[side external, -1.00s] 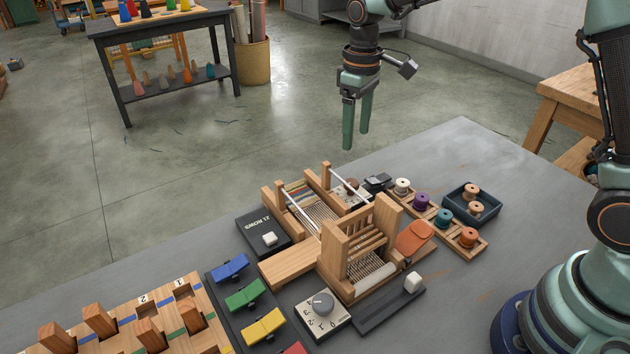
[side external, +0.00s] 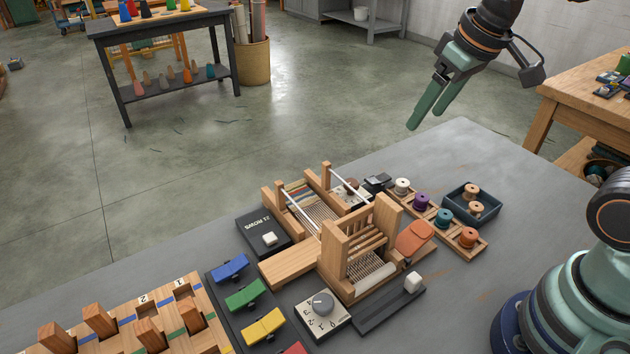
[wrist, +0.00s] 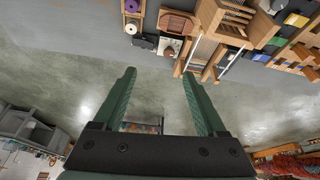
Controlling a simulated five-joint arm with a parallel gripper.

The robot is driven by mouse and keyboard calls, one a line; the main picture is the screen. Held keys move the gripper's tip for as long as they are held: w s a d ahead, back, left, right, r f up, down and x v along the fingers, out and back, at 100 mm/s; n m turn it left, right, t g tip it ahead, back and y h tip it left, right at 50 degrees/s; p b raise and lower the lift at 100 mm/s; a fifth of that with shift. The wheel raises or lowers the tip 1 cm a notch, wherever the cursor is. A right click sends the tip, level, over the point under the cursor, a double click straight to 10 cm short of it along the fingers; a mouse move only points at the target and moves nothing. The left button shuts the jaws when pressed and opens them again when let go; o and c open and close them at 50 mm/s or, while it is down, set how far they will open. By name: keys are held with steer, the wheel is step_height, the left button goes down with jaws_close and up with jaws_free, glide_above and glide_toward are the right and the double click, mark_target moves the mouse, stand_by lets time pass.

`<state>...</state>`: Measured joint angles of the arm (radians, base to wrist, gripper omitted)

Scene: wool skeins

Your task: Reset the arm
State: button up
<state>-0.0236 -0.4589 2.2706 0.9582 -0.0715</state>
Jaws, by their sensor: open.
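My gripper (side external: 428,112) is raised in the air beyond the far edge of the grey table (side external: 480,160). Its two green fingers point down and to the left in the side external view. In the wrist view my gripper (wrist: 158,85) has its fingers spread apart with nothing between them but floor. The small wooden loom (side external: 365,235) stands on the table, well below and apart from the fingers. Part of the loom (wrist: 225,28) shows upside down at the top of the wrist view.
Thread spools (side external: 445,217) stand in wooden racks right of the loom, beside a dark tray (side external: 487,208). Coloured levers (side external: 245,293), a dial box (side external: 322,312) and a pegged wooden board (side external: 185,310) lie nearer the front left. The table's far right is clear.

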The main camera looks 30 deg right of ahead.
steer(key=shift+m+t, duration=0.5)
steer(key=shift+t, duration=0.2)
steer(key=shift+s+d+f, duration=0.15)
steer(key=shift+s, duration=0.5)
steer(key=shift+s+d+f, duration=0.1)
steer(key=shift+s, duration=0.6)
steer(key=shift+s+d+f, duration=0.15)
steer(key=shift+s, duration=0.5)
